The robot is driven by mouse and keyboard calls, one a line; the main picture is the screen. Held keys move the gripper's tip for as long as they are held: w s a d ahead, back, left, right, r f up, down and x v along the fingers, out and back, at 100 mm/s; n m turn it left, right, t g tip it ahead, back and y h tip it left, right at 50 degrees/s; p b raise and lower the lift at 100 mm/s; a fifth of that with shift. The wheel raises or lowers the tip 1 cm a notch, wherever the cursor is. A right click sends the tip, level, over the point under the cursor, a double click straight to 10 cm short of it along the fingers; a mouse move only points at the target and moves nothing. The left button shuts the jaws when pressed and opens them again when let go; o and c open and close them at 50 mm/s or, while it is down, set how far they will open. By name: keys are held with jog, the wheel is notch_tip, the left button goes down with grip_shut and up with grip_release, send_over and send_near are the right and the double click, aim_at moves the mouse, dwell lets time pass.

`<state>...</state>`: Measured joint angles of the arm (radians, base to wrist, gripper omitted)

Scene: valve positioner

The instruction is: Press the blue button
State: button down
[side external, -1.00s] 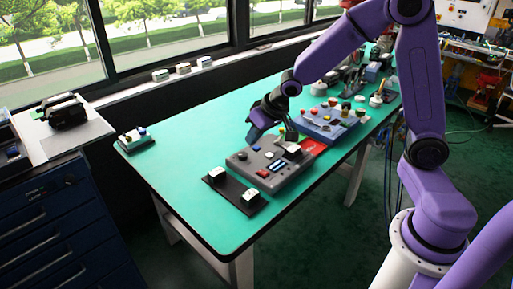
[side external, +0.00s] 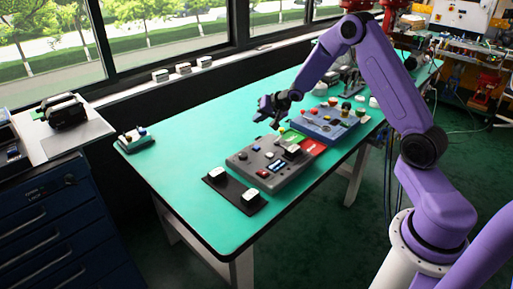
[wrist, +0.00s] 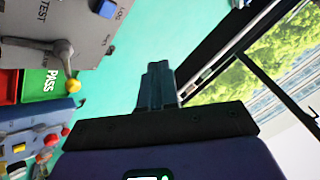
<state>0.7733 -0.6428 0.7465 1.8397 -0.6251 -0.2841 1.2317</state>
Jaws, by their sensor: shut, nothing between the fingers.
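The blue button (side external: 256,148) is a small square cap near the far edge of the grey control panel (side external: 243,166). In the wrist view the blue button (wrist: 104,8) shows at the top edge, beside a partly cut-off label, on the grey panel (wrist: 85,25). My gripper (side external: 262,119) is shut and empty. It hangs above the green table, beyond the panel's far edge and apart from the button. In the wrist view my gripper's fingers (wrist: 157,68) are together over bare table, with the button up and left of them.
Green and red trays (side external: 312,146) lie between this panel and a blue panel (side external: 325,127) with several knobs. A small box (side external: 133,140) sits at the table's left. The green table (side external: 190,130) is clear between.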

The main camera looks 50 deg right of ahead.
aim_at(259, 147)
jog(key=shift+f, duration=0.1)
jog(key=shift+f, duration=4.35)
jog(key=shift+f, duration=0.1)
jog(key=shift+f, duration=0.3)
jog(key=shift+f, duration=0.4)
jog(key=shift+r, duration=0.8)
jog(key=shift+r, duration=0.1)
jog(key=shift+r, duration=2.45)
